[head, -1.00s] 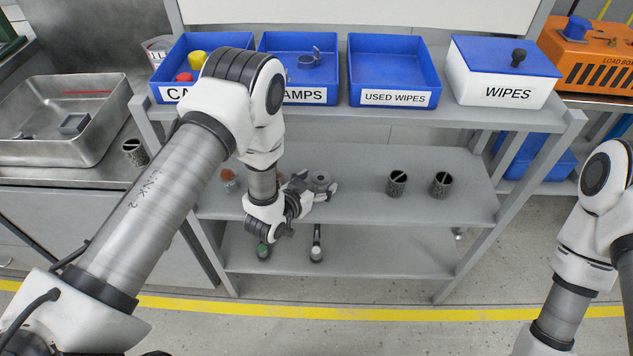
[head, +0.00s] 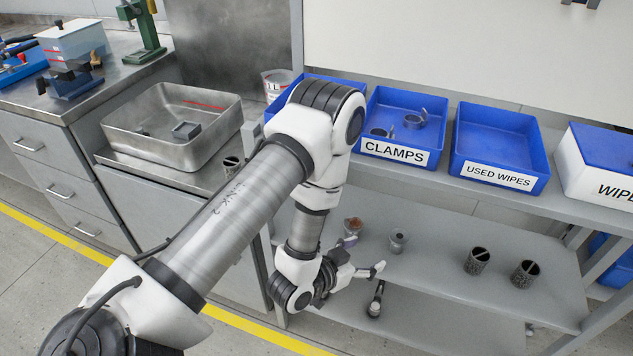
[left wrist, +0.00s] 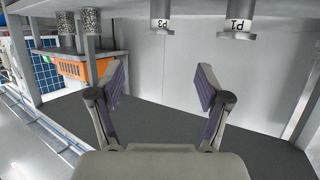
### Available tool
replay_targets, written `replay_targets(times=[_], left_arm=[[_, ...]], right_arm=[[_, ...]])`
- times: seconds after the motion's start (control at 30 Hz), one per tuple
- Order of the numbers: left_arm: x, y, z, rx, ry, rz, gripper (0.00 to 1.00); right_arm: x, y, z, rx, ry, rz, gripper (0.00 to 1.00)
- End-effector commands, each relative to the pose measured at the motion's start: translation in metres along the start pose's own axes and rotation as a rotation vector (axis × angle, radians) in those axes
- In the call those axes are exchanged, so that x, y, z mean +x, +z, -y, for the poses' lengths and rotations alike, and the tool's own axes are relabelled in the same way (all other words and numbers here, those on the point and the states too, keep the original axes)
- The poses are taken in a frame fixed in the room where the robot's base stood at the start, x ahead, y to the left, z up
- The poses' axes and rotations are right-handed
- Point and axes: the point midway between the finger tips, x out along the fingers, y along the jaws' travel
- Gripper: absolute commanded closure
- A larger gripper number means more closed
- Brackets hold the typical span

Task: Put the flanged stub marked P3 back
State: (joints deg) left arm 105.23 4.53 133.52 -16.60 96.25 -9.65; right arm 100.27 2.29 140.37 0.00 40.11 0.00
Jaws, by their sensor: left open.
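The flanged stub marked P3 (head: 398,238) is a small grey metal piece standing upright on the middle shelf (head: 430,258). Its marking reads upside down in the left wrist view (left wrist: 162,15). The stub marked P1 (left wrist: 238,15) stands beside it; in the head view it is the one with a brown-orange top (head: 352,228). My left gripper (head: 364,268) is open and empty in front of the shelf, apart from P3. Its two purple-padded fingers (left wrist: 160,90) show spread in the left wrist view, with nothing between them. My right gripper is out of view.
Two dark speckled cylinders (head: 478,261) stand on the shelf to the right of P3. Blue bins, one labelled CLAMPS (head: 385,150) and one USED WIPES (head: 492,176), stand on the shelf above. A steel tray (head: 150,145) is on the counter at left.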

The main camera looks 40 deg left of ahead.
Motion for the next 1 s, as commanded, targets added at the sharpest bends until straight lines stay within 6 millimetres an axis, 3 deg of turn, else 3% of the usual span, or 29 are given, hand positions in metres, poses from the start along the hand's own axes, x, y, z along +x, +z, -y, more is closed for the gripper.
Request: replay_targets(times=[0.07, 0.17, 0.2, 0.3, 0.4, 0.5, 0.73, 0.83, 1.0], left_arm=[[-0.005, 0.022, -0.001, -0.013, -0.004, 0.094, 0.23], [-0.030, 0.086, -0.004, -0.062, -0.028, 0.386, 0.23], [-0.050, 0.116, -0.006, -0.090, -0.046, 0.534, 0.23], [-0.111, 0.176, -0.013, -0.169, -0.099, 0.889, 0.23], [-0.161, 0.204, -0.019, -0.228, -0.145, 1.125, 0.23], [-0.180, 0.212, -0.022, -0.251, -0.164, 1.207, 0.23], [-0.180, 0.209, -0.022, -0.251, -0.163, 1.207, 0.23], [-0.189, 0.186, -0.022, -0.251, -0.163, 1.206, 0.23], [-0.208, 0.132, -0.022, -0.250, -0.162, 1.205, 0.23]], right_arm=[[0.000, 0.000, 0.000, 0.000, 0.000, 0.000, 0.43], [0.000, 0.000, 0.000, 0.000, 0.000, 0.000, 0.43], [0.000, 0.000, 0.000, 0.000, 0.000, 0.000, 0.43], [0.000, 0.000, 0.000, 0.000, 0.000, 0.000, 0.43], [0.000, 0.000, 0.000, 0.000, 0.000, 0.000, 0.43], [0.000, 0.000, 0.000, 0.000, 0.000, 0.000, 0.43], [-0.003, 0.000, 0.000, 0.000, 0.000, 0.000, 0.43], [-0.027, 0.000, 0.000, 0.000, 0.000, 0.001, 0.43], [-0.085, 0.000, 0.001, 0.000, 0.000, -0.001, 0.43]])
